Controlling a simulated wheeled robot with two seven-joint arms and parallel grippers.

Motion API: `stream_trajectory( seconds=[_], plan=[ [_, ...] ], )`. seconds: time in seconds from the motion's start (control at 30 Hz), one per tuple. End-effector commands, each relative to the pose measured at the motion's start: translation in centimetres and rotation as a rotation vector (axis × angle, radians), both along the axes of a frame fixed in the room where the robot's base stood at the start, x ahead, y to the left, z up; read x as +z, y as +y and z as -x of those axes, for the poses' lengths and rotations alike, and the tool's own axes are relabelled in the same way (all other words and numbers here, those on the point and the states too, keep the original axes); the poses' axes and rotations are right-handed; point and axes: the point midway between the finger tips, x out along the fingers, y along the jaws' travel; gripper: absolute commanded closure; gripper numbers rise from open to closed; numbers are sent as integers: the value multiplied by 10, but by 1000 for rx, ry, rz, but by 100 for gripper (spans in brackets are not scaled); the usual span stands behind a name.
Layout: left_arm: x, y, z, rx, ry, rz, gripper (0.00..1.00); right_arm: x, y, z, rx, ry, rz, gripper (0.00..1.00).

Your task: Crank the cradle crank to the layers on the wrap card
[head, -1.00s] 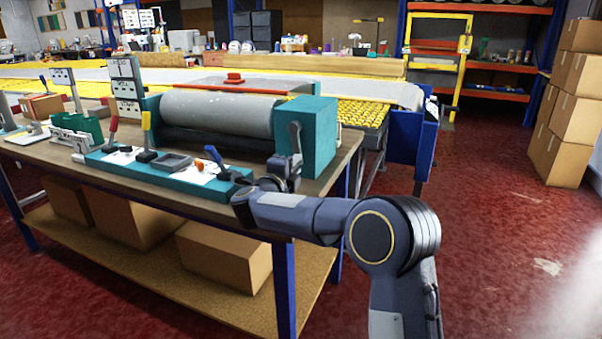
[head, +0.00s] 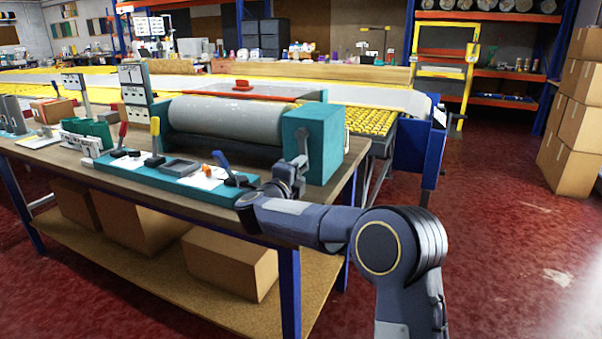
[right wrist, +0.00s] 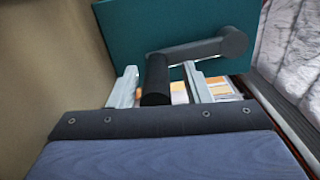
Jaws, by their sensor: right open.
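The cradle crank (head: 302,146) is a grey arm on the end of a teal housing (head: 325,140), beside a grey roller (head: 225,120). In the right wrist view the crank arm (right wrist: 205,48) runs from its upper-right pivot to a black handle (right wrist: 156,80). My right gripper (head: 288,174) is at the crank's lower end. Its two pale fingers (right wrist: 162,88) are open, one on each side of the handle; I see gaps on both sides. My left gripper is out of view.
A teal base (head: 170,180) with red, yellow and blue levers lies along the front of the wooden bench (head: 60,150). Cardboard boxes sit on the shelf below. A yellow roller conveyor (head: 370,122) is behind. The red floor at right is open, with stacked boxes (head: 580,125) beyond.

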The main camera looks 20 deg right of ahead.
Motion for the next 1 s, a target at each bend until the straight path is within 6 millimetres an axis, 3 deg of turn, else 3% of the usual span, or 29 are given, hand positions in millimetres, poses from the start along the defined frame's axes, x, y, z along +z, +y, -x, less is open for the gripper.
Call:
stream_trajectory(
  seconds=[0.17, 0.6, 1.0],
  plan=[
    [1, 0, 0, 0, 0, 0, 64, 0, 7, 5, 1, 1, -1, 56],
    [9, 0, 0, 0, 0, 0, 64, 2, 55, 48, 2, -1, -2, 56],
    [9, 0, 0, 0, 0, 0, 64, 1, 59, 51, 1, -2, -1, 56]
  ],
)
